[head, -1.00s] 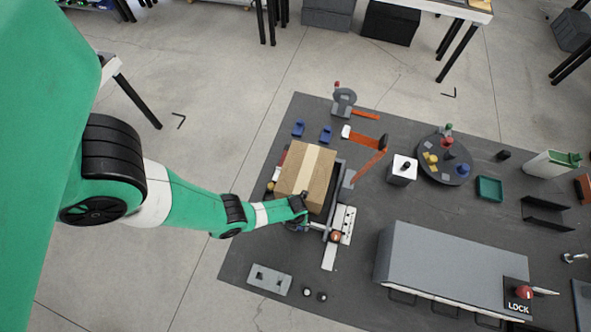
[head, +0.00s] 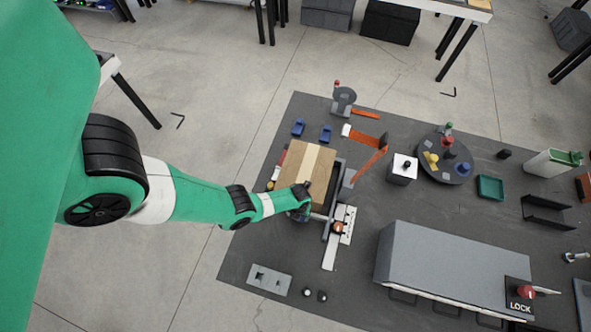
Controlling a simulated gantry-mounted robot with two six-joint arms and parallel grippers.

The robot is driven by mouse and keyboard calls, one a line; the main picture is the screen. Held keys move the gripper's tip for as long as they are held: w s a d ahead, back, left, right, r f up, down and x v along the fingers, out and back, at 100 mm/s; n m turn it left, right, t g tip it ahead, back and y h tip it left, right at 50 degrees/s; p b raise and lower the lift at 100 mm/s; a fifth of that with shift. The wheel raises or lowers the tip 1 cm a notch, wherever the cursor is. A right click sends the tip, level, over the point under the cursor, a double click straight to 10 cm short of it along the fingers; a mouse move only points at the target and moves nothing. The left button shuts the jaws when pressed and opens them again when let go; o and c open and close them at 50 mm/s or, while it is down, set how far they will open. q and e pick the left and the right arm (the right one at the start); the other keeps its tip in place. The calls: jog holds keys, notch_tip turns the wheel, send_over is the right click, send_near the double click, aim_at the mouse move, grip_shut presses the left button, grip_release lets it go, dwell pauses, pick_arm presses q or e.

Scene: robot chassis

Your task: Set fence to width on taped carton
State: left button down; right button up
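The taped carton (head: 303,172) is a brown box with a pale tape strip along its top, on the left part of the dark work mat. The fence seems to be the grey metal bar (head: 332,212) along the carton's right side, but my arm hides part of this area. A white slotted plate (head: 343,224) with an orange-brown knob (head: 338,228) is beside it. My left gripper (head: 303,192) is at the carton's near edge; its fingers are too small and hidden to judge. My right gripper is not in view.
An orange arm (head: 369,164) stands right of the carton. A white block (head: 403,168), a round grey turntable (head: 444,160) and a long grey box (head: 452,268) stand farther right. A grey slotted plate (head: 269,279) lies at front left.

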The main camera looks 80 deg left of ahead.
pick_arm(q)
jog(key=shift+w+a, duration=0.2)
jog(key=shift+a, duration=0.15)
grip_release()
jog(key=shift+r, duration=0.1)
notch_tip(320, 180, up, 12)
jog(key=p, duration=1.1)
jog(key=shift+f+p, duration=0.25)
jog(key=shift+p, duration=0.1)
